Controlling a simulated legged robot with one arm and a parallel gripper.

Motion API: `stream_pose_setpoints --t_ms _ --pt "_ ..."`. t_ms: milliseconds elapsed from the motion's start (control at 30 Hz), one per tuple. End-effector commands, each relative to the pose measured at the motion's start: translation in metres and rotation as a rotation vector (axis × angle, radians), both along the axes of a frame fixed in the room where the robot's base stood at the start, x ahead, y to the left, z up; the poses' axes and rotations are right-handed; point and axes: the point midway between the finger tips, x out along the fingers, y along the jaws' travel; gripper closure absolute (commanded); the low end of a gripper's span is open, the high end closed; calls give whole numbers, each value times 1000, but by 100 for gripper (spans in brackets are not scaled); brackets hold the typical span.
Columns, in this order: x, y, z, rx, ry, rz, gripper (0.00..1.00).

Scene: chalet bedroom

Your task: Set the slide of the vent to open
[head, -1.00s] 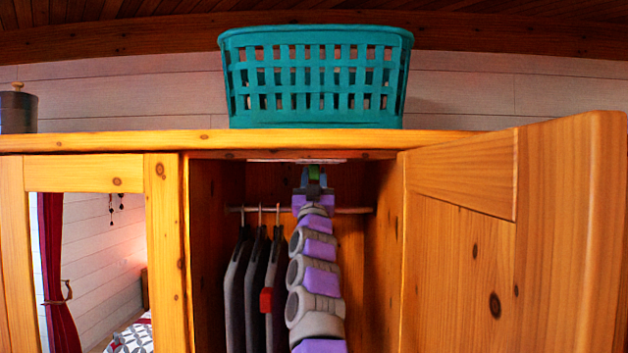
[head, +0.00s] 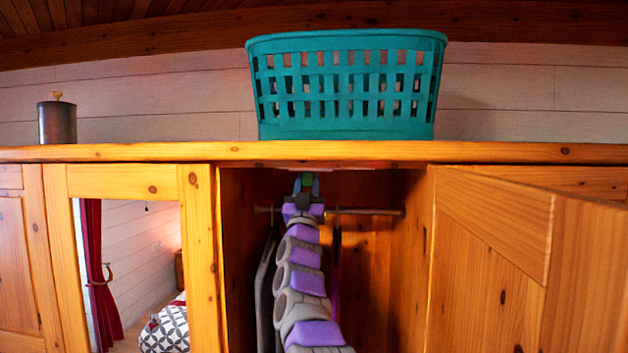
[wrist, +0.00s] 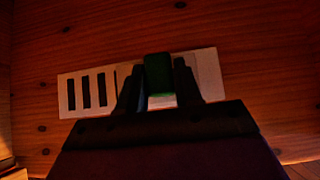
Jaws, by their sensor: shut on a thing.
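The vent is a pale plate (wrist: 209,75) on a wooden surface inside the wardrobe, shown in the wrist view. Several dark slots show in its left part; its middle is hidden behind my gripper. The slide's green knob (wrist: 158,72) stands between my fingers. My gripper (wrist: 158,82) is shut on this green knob. In the head view my gripper (head: 306,184) is high in the open wardrobe, just under its top, with a bit of green between the fingers. The vent's face cannot be made out there.
The open wardrobe door (head: 500,260) stands on the right. A clothes rail (head: 370,211) with dark hangers (head: 262,280) lies behind my arm. A teal basket (head: 345,128) and a grey canister (head: 57,122) stand on top of the wardrobe.

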Motion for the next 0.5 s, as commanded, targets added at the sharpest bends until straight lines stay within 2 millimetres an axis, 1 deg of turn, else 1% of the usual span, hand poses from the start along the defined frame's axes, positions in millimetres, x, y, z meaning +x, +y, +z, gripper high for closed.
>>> stream_pose_setpoints --t_ms 33,200,233,433,500 --pt "-1 3 1 -2 -2 4 100" --pt "-1 3 1 -2 -2 4 100" --pt "-1 3 1 -2 -2 4 65" --pt "-1 3 1 -2 -1 4 46" --pt "-1 3 1 -2 -1 4 45"
